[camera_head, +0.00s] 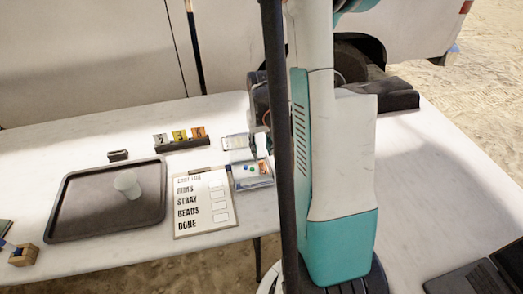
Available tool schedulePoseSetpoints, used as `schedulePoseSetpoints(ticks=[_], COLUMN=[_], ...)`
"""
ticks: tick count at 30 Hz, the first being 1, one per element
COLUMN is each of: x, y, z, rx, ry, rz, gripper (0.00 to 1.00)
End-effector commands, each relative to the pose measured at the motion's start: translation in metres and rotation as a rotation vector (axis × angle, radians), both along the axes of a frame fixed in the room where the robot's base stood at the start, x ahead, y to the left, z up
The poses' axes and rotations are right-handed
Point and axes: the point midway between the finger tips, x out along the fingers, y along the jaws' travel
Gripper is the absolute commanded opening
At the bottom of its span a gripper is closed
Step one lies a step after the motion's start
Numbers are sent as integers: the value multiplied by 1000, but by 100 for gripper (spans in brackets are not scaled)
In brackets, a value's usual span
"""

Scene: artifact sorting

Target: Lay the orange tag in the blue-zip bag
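An orange tag (199,132) with a dark number stands at the right end of a dark holder on the white table. A clear bag with blue along its edge (258,183), which looks like the blue-zip bag, lies right of the log board; small blue and green bits show on it.
A yellow tag (179,136) and a grey tag (160,140) share the holder (184,146). Another clear packet (236,143) lies behind the bag. A dark tray (85,205) holds a pale cup (128,185). The log board (204,203) lies between tray and bag. A laptop (480,280) is front right.

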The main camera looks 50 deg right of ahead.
Motion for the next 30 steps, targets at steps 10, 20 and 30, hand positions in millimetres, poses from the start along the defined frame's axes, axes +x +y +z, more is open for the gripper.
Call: schedulePoseSetpoints(ticks=[10,20,30], x=[-1,0,1], y=[0,0,3], z=[64,99,103], rx=[0,0,-3], ry=[0,0,-2], rz=[0,0,15], gripper=[32,32,32])
